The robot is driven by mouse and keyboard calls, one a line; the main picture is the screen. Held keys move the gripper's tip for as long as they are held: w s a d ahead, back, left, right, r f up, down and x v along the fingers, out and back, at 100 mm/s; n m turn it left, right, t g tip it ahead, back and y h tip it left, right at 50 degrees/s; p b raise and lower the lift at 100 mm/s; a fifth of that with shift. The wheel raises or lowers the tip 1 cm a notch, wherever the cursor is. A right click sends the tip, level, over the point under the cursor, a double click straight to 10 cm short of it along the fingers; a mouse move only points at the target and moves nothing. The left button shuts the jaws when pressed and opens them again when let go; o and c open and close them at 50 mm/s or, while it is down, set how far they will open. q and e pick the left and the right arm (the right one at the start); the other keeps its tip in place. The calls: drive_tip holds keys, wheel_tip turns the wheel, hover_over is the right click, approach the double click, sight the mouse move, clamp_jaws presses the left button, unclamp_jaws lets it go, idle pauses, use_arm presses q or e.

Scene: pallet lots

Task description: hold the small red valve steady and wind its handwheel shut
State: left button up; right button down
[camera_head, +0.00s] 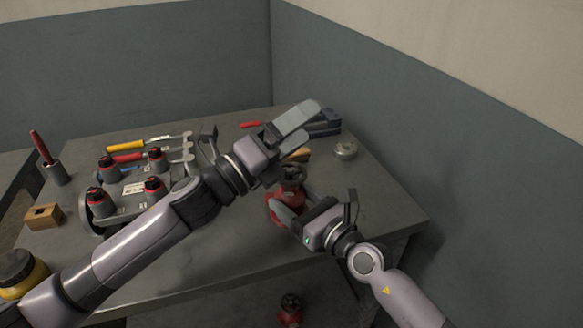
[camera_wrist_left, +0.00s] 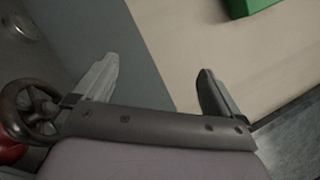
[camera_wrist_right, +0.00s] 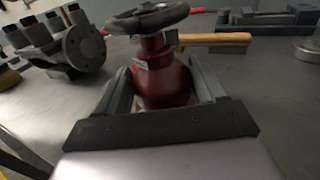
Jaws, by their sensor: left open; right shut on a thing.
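The small red valve (camera_wrist_right: 163,78) stands upright on the grey workbench, with its dark round handwheel (camera_wrist_right: 148,17) on top in the right wrist view. In the head view the valve (camera_head: 275,212) is partly hidden by my grippers. My right gripper (camera_head: 284,213) is shut on the valve body, one finger on each side, below the handwheel. My left gripper (camera_head: 298,130) is open and empty, above and beyond the valve. In the left wrist view its fingers (camera_wrist_left: 155,85) have nothing between them, and the handwheel (camera_wrist_left: 30,112) shows at the left edge.
A grey fixture (camera_head: 130,188) with several red-and-black knobs stands left on the bench (camera_head: 200,260). Screwdrivers and wrenches lie behind it. A wooden block (camera_head: 44,216), a blue vise (camera_head: 322,124) and a round metal part (camera_head: 345,150) are also there. Another red valve (camera_head: 290,308) is below the bench.

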use_arm(q)
drive_tip(key=s+a+f+n+t+y, duration=0.1)
drive_tip(key=a+f+n+t+y, duration=0.35)
drive_tip(key=n, duration=1.05)
drive_tip(key=n+g+y, duration=0.2)
drive_tip(key=n+y, duration=0.1)
drive_tip(key=n, duration=1)
approach(300, 164)
drive_tip(key=shift+h, duration=0.25)
drive_tip(key=x, duration=0.7)
drive_tip(key=shift+w+f, duration=0.3)
drive_tip(key=shift+w, duration=0.15)
drive_tip(key=c, duration=1.1)
